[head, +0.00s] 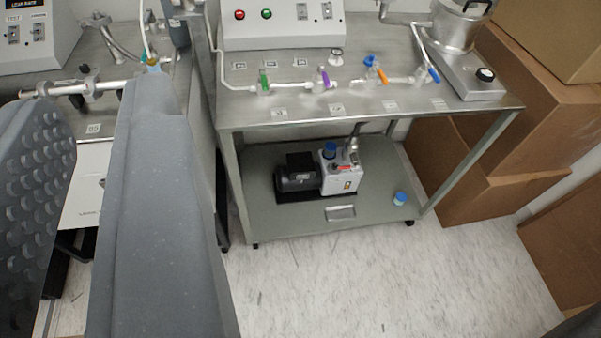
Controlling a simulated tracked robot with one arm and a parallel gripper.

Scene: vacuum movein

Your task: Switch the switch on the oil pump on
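The oil pump (338,182) sits on the lower shelf of the metal cart. It has a black motor on the left, a pale grey body on the right, a blue cap on top and a metal outlet fitting. A small red part (341,167), possibly the switch, shows on its body; its on or off position is too small to tell. My gripper (95,108) fills the left of the view, with a gap between its two big grey fingers. It is open, holds nothing visible and is well left of the pump, not touching it.
The cart's tabletop (300,112) overhangs the shelf (270,222) and carries glass tubing with coloured valves, a control box (284,28) and a metal vessel (460,25). A blue-capped jar (399,198) stands on the shelf. Cardboard boxes (470,185) crowd the right. Floor in front is clear.

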